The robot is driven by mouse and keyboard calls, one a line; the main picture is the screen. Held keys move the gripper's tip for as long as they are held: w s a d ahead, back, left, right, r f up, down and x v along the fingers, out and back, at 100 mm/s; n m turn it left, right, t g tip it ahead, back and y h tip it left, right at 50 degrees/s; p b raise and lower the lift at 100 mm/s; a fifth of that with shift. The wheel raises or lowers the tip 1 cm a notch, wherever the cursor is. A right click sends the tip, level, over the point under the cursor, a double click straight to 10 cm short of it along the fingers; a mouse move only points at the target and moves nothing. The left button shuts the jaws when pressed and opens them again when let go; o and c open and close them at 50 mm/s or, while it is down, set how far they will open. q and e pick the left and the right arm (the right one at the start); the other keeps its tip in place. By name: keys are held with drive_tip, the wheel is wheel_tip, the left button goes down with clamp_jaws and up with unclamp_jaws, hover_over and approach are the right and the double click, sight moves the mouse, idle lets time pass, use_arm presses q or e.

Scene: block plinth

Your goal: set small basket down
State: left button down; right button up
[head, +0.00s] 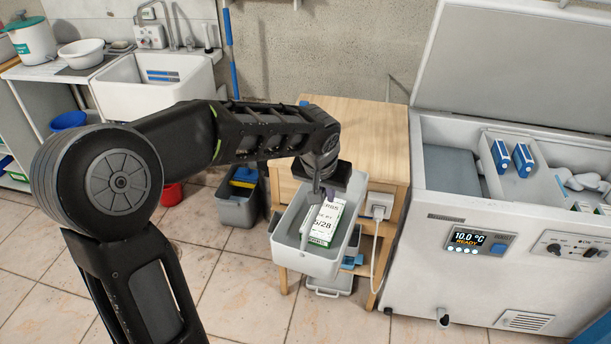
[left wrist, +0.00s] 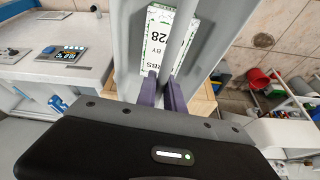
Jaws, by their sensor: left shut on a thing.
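The small basket (head: 288,252) is pale grey and holds a white carton (head: 322,222) with green edging and printed text. My left gripper (head: 324,188) is over the basket, shut on its grey handle, and the basket hangs from it roughly level. In the left wrist view the purple fingers (left wrist: 163,88) close on the handle bar (left wrist: 184,48), with the basket (left wrist: 128,40) and carton (left wrist: 158,30) beyond. In the head view the basket overlaps the front of the wooden table (head: 370,135); whether it touches the table cannot be told. My right gripper is out of view.
The wooden tabletop is mostly clear behind the basket. An open chest freezer (head: 450,275) stands at the right, with a socket box and cable (head: 379,205) beside the table. A grey bin (head: 238,208) and red bucket (head: 171,194) stand left. A sink (head: 150,95) is behind.

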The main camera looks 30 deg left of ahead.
use_arm(q)
drive_tip(key=d+f+m+h, duration=0.1)
drive_tip(key=d+f+m, duration=0.1)
drive_tip(key=d+f, duration=0.4)
drive_tip(key=d, duration=0.3)
drive_tip(key=shift+d+f, duration=0.15)
drive_tip(key=shift+f, duration=0.05)
drive_tip(key=shift+s, duration=0.1)
drive_tip(key=shift+d, duration=0.1)
